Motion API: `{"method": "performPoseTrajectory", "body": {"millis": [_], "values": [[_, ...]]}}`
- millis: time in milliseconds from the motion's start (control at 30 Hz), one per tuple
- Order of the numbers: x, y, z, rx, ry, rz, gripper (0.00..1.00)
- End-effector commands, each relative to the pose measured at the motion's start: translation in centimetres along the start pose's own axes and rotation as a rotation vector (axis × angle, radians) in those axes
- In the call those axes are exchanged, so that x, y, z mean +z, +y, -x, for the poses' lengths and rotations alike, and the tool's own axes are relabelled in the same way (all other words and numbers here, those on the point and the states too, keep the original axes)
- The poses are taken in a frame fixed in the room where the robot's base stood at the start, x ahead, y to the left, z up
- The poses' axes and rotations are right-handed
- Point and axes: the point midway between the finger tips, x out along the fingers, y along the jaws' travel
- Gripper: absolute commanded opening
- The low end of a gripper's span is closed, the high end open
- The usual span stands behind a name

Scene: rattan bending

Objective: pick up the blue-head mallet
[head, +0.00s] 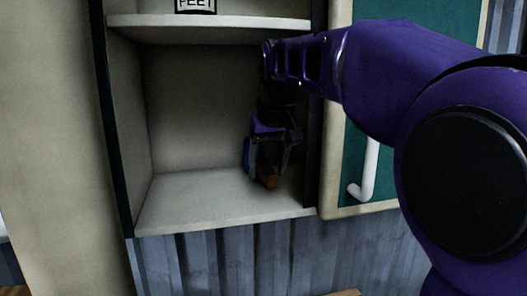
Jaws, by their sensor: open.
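My gripper (269,175) points down inside the shelf compartment, at its right side, with its fingers apart. A small brown wooden piece (268,181) shows low between and just below the fingertips; it looks like the mallet's handle. A blue patch (247,153) shows at the left edge of the gripper, partly behind the left finger, and looks like the mallet's blue head. Most of the mallet is hidden by the gripper. I cannot tell whether the fingers touch it.
The compartment floor (195,205) is bare to the left of my gripper. An upper shelf board (215,22) runs above, and a side wall stands close on the right. Further right is a green panel with a white hooked bar (369,170). Corrugated metal lies below.

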Motion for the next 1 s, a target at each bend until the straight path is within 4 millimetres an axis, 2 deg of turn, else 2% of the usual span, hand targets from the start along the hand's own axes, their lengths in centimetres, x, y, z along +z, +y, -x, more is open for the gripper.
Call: {"method": "performPoseTrajectory", "body": {"millis": [100,333,633,700,1000], "values": [[-1.3,0.0,-0.3,0.000,0.000,0.000,0.65],[-2.6,0.0,-0.8,0.001,0.000,0.000,0.65],[-6.7,0.0,-2.4,0.001,-0.001,-0.001,0.65],[-6.2,0.0,-3.8,0.001,0.001,-0.001,0.65],[-6.3,0.0,-3.9,0.000,0.001,-0.001,0.65]]}}
